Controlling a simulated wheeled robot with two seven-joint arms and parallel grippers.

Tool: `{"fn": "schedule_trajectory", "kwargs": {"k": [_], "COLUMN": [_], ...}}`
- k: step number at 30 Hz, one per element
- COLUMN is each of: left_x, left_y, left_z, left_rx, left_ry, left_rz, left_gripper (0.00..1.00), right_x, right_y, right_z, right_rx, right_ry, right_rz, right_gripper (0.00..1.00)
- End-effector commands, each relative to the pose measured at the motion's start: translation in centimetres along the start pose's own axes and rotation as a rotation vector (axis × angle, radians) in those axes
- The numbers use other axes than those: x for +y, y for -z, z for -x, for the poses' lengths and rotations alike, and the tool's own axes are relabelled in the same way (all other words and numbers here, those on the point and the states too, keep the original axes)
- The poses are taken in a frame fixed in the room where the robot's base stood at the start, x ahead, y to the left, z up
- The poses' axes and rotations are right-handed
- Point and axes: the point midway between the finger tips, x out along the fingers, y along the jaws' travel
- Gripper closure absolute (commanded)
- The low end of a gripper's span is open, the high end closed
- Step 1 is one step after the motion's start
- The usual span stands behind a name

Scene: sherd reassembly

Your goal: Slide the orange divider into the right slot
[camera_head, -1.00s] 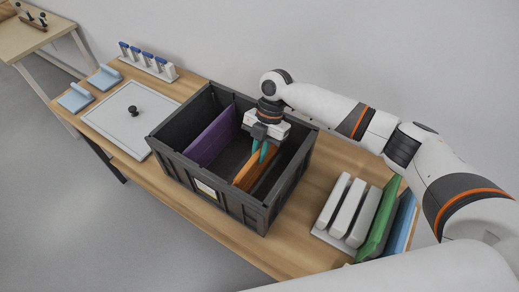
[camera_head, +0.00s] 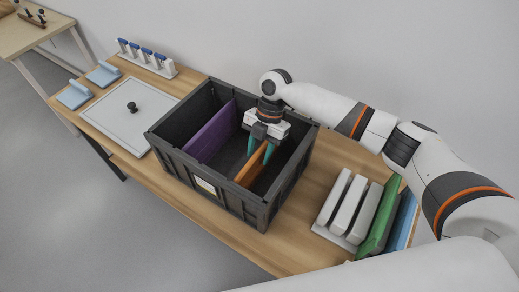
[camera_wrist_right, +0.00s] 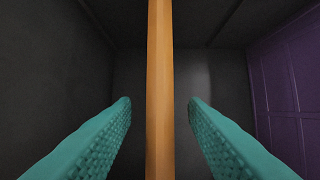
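The orange divider (camera_head: 251,168) stands on edge inside the dark crate (camera_head: 236,205), in its right part; it also shows edge-on down the middle of the right wrist view (camera_wrist_right: 160,60). My right gripper (camera_head: 260,151) reaches down into the crate. Its teal fingers are open, one on each side of the divider, with a gap on both sides in the right wrist view. The purple divider (camera_head: 209,133) stands further left in the crate and at the right of the wrist view (camera_wrist_right: 290,85). The slot at the divider's lower edge is hidden. My left gripper is not in view.
A grey lid with a black knob (camera_head: 125,120) lies left of the crate. A rack of white, green and blue panels (camera_head: 360,215) stands to its right. Blue-topped pieces (camera_head: 148,57) and light blue blocks (camera_head: 75,95) sit at the back left.

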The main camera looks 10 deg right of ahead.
Motion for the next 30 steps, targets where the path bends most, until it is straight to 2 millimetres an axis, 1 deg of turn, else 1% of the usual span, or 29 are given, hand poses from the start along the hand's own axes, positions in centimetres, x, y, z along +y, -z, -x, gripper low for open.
{"fn": "schedule_trajectory", "kwargs": {"k": [4, 7, 11, 15, 18, 21, 25, 30], "left_x": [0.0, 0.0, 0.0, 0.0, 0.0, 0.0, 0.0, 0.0], "left_y": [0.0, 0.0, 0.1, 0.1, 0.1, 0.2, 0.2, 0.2], "left_z": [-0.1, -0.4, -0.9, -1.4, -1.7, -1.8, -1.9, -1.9], "left_rx": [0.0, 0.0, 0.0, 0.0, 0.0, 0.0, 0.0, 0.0], "left_ry": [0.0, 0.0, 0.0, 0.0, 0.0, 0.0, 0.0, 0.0], "left_rz": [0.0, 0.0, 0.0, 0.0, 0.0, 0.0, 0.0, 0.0], "left_gripper": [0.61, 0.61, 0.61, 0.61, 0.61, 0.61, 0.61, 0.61], "right_x": [0.0, 0.0, -0.1, -0.1, -0.1, -0.1, 0.0, 0.0], "right_y": [0.1, 0.1, 0.2, 0.1, 0.1, 0.1, 0.0, 0.0], "right_z": [0.5, 1.7, 4.3, 7.4, 9.3, 10.7, 11.7, 12.0], "right_rx": [0.001, 0.001, 0.003, 0.003, 0.002, 0.001, 0.0, -0.001], "right_ry": [0.001, 0.002, 0.003, 0.004, 0.003, 0.002, 0.001, -0.001], "right_rz": [0.0, 0.0, 0.0, 0.0, 0.0, -0.001, 0.0, 0.0], "right_gripper": [0.6, 0.6, 0.6, 0.6, 0.6, 0.6, 0.6, 0.6]}}
